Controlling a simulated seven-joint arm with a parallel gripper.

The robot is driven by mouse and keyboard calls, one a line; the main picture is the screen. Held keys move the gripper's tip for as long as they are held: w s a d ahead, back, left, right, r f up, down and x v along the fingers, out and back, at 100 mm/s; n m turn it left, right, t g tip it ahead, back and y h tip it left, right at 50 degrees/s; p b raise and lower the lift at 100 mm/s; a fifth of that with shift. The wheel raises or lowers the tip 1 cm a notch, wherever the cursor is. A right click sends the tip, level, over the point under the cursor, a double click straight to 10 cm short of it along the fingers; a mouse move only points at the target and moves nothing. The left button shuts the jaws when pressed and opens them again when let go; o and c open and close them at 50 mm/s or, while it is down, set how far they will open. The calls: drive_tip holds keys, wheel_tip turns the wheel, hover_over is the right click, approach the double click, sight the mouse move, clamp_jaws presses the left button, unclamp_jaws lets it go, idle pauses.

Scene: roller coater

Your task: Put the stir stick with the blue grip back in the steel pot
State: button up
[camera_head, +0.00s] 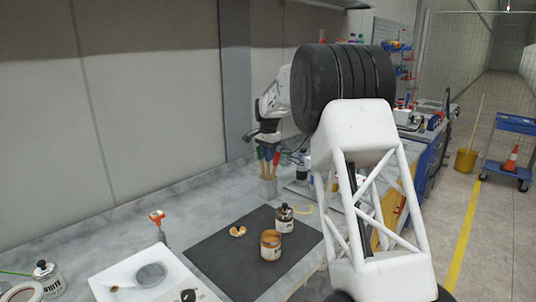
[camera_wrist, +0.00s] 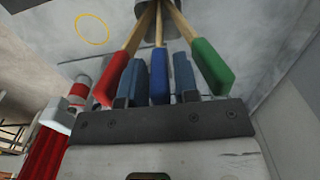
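The steel pot (camera_head: 269,187) stands on the bench behind the dark mat. It also shows at the top of the wrist view (camera_wrist: 172,22). Several wooden stir sticks stand in it, leaning outward: one with a red grip (camera_wrist: 112,78), one with a green grip (camera_wrist: 212,66) and one with the blue grip (camera_wrist: 159,78) between them. My gripper (camera_wrist: 157,82) is above the pot, its two blue-grey fingers on either side of the blue grip. Narrow gaps seem to show between fingers and grip, so it looks open. The blue stick's lower end is hidden.
A dark mat (camera_head: 222,268) holds an open orange-brown tin (camera_head: 270,246), a bottle-like can (camera_head: 285,218) and a small lid (camera_head: 238,230). A white tray (camera_head: 118,279) is at front left. A yellow ring (camera_wrist: 92,28) lies near the pot. The red and green grips flank my fingers closely.

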drive_tip(key=shift+o, duration=1.3)
drive_tip(key=shift+r, duration=3.9)
drive_tip(key=shift+s, duration=0.1)
